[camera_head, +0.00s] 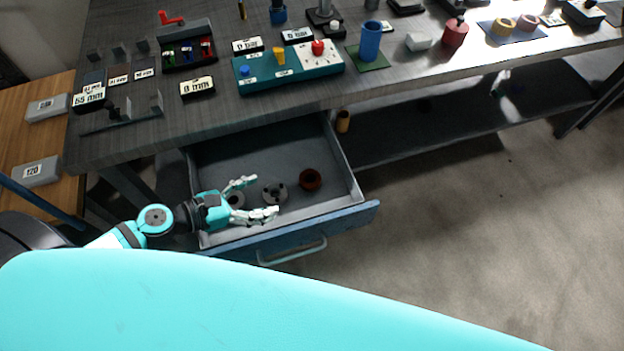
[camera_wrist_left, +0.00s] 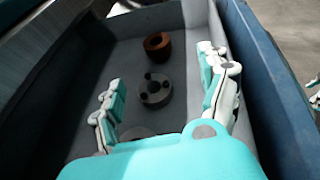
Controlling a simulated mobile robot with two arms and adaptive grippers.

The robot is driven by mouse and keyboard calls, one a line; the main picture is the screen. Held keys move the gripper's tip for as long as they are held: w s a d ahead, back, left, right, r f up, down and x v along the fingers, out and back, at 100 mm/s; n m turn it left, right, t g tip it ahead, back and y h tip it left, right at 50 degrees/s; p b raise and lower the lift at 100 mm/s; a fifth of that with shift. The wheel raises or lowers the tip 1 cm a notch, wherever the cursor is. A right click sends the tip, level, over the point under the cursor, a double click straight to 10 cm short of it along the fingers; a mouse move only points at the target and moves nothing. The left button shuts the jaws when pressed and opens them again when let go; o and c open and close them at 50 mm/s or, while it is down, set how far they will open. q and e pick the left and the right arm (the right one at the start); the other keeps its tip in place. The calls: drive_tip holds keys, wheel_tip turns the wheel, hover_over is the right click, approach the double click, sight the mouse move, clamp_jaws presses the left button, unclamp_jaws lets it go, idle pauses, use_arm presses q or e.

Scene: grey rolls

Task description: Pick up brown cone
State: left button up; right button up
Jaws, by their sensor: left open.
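The brown cone (camera_head: 310,180) looks like a short round brown piece with a dark hollow top. It lies in the open drawer (camera_head: 340,203), right of a grey disc with holes (camera_head: 275,191). In the left wrist view the brown cone (camera_wrist_left: 157,46) sits beyond the grey disc (camera_wrist_left: 153,90). My left gripper (camera_head: 258,197) is open inside the drawer area, fingers spread around the grey disc's side, apart from the cone. Its two fingers also show in the left wrist view (camera_wrist_left: 162,72). I cannot tell its exact height.
A second grey ring (camera_head: 235,199) is partly hidden by my left gripper. The drawer's blue front (camera_head: 350,216) bounds the near side. The workbench (camera_head: 240,115) overhangs the drawer's back. A small orange-brown cylinder (camera_head: 343,121) stands on the shelf to the right.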

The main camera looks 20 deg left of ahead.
use_arm(q)
drive_tip(key=p, duration=0.2)
approach(314, 176)
drive_tip(key=shift+w+d+f, duration=0.95)
drive_tip(key=shift+d+f, duration=0.3)
drive_tip(key=shift+w+d, duration=0.15)
drive_tip(key=shift+w, duration=0.1)
drive_tip(key=shift+w+d+r+p, duration=0.2)
drive_tip(key=shift+w+d+p, duration=0.7)
drive_tip(key=shift+w, duration=0.1)
drive_tip(key=shift+f+x, duration=0.2)
drive_tip(key=shift+x, duration=1)
drive_tip(key=shift+a, duration=0.15)
drive_tip(key=c, duration=1.5)
